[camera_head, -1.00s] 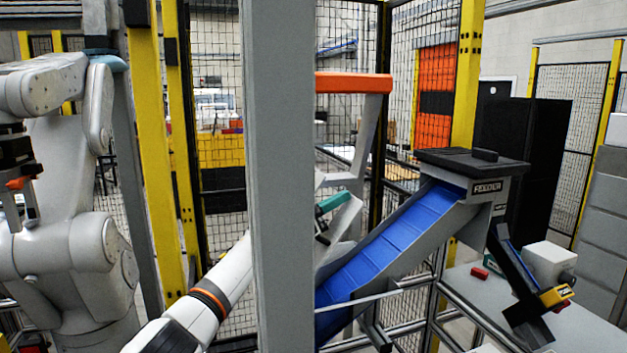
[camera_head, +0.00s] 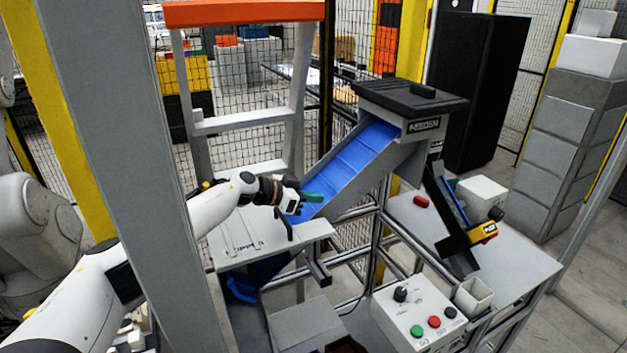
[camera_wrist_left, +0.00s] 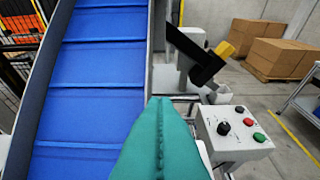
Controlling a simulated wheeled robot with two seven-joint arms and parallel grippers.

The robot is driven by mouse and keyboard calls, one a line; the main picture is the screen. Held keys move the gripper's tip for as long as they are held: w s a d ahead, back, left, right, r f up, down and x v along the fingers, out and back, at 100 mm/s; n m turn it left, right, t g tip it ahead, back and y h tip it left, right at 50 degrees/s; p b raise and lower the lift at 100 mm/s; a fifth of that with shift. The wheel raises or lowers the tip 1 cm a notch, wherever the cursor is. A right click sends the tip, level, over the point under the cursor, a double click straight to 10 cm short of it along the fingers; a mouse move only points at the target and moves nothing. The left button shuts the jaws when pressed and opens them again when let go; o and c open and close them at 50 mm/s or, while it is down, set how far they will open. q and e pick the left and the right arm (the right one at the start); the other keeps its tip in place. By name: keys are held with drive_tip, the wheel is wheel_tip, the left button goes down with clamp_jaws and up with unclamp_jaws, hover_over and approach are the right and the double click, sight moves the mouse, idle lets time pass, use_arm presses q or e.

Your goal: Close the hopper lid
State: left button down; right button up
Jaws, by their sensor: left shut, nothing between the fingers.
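In the left wrist view the teal fingers (camera_wrist_left: 160,142) point up along the blue belt. The lid is not clearly visible there. My right gripper is not in view.
A grey post (camera_head: 125,165) stands in front of my left arm. A control box (camera_head: 420,312) with buttons and a black chute (camera_head: 450,225) with a yellow part stand to the right. An orange-topped frame (camera_head: 243,13) and mesh fencing are behind.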

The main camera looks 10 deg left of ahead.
use_arm(q)
drive_tip(key=shift+w+d+f, duration=0.1)
drive_tip(key=shift+d+f, duration=0.05)
drive_tip(key=shift+f, duration=0.4)
drive_tip(key=shift+w+d+f, duration=0.1)
drive_tip(key=shift+d+f, duration=0.05)
drive_tip(key=shift+f, duration=0.4)
drive_tip(key=shift+a, duration=0.1)
